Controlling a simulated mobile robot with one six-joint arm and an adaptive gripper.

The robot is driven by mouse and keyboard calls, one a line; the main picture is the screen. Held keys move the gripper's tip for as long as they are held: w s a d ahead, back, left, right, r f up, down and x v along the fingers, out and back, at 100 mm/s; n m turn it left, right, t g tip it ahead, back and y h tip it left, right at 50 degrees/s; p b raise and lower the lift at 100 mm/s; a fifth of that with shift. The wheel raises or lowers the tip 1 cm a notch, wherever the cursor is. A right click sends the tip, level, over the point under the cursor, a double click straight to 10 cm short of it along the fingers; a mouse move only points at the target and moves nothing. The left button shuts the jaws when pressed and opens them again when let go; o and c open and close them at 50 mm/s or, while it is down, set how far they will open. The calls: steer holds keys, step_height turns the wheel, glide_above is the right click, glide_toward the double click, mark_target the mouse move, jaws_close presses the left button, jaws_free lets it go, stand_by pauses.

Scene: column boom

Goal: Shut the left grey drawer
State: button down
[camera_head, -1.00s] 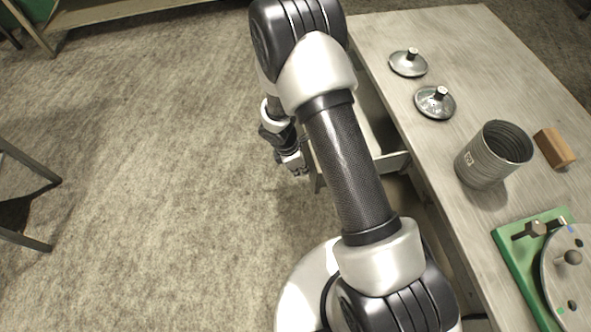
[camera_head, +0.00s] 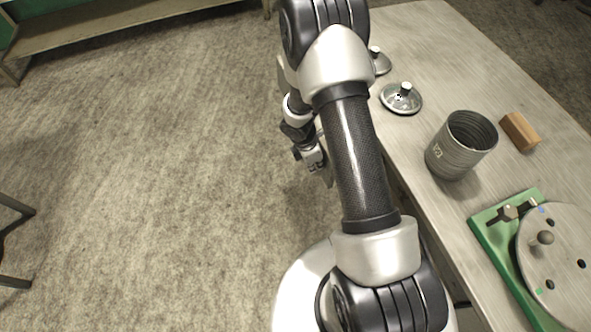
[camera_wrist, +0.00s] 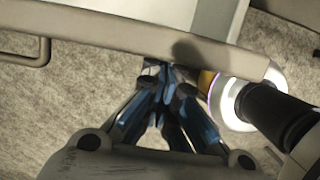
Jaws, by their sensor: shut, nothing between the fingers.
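A pale grey drawer front (camera_wrist: 110,35) crosses the top of the wrist view, with a bar handle (camera_wrist: 28,58) at the left. The drawer's inside shows beyond its top edge, so it stands at least partly open. My gripper (camera_wrist: 166,72) is shut and empty, its fingertips at the near face of the front, right of the handle. I cannot tell whether they touch. In the head view my gripper (camera_head: 316,163) hangs beside the table, and a small sliver of drawer front (camera_head: 328,176) shows by it. My arm hides most of the drawer.
The table (camera_head: 430,45) on the right bears a lid (camera_head: 401,98), a second lid (camera_head: 379,62) partly behind my arm, a ribbed grey pot (camera_head: 455,150), a wooden block (camera_head: 520,131) and a green base with a round disc (camera_head: 495,235). Open carpet lies left.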

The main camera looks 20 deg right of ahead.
steer(key=d+p, duration=0.5)
steer(key=d, duration=1.1)
steer(key=shift+d, duration=0.1)
steer(key=shift+w+a, duration=0.1)
steer(key=shift+a, duration=0.3)
steer(key=a, duration=0.3)
steer(key=p+v, duration=0.3)
steer(key=v, duration=0.7)
steer(key=shift+a, duration=0.25)
